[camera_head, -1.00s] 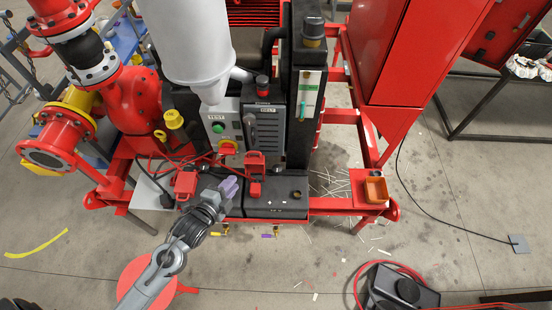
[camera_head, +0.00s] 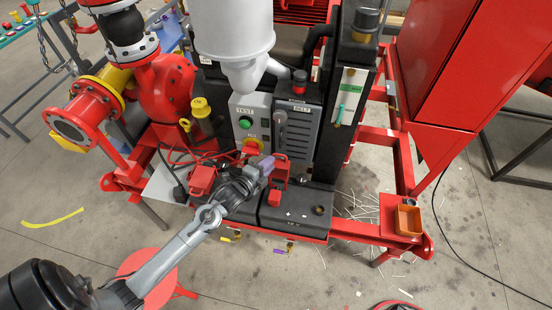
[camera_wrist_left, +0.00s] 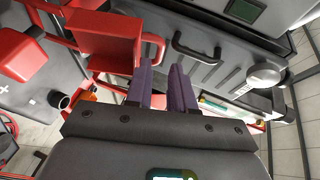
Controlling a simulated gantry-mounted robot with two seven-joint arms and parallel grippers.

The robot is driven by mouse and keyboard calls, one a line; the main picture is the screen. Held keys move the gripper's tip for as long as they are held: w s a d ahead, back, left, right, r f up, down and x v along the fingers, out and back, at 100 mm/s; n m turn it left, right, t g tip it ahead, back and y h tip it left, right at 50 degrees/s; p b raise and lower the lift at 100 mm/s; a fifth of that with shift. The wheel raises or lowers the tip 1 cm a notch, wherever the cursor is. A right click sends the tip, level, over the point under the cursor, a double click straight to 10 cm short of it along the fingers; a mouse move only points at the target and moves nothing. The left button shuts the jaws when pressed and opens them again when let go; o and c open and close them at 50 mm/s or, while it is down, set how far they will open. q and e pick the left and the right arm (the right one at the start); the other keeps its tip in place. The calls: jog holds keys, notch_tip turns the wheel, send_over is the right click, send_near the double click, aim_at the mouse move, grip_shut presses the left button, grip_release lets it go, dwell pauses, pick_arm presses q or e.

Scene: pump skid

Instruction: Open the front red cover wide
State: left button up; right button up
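A red cover (camera_head: 281,174) stands on the black box at the front of the skid, below the grey BELT panel. My left gripper (camera_head: 264,165) is just left of it, its purple fingertips at its upper left edge. In the left wrist view the cover (camera_wrist_left: 108,42) is a red flap left of the two purple fingers (camera_wrist_left: 160,88). I cannot tell whether the left finger touches the flap. A second red cover (camera_head: 202,180) sits to the left. My right gripper is not in view.
The black box (camera_head: 296,212) has a small red cap (camera_head: 273,198) on it. An orange tray (camera_head: 408,220) sits at the right corner. A red stool (camera_head: 148,275) stands below my arm.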

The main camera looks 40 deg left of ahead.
pick_arm(q)
send_over(279, 168)
jog(key=s, duration=0.2)
jog(key=shift+w+a+f, duration=0.1)
jog(key=shift+w+f, duration=0.1)
jog(key=shift+f, duration=0.4)
grip_shut()
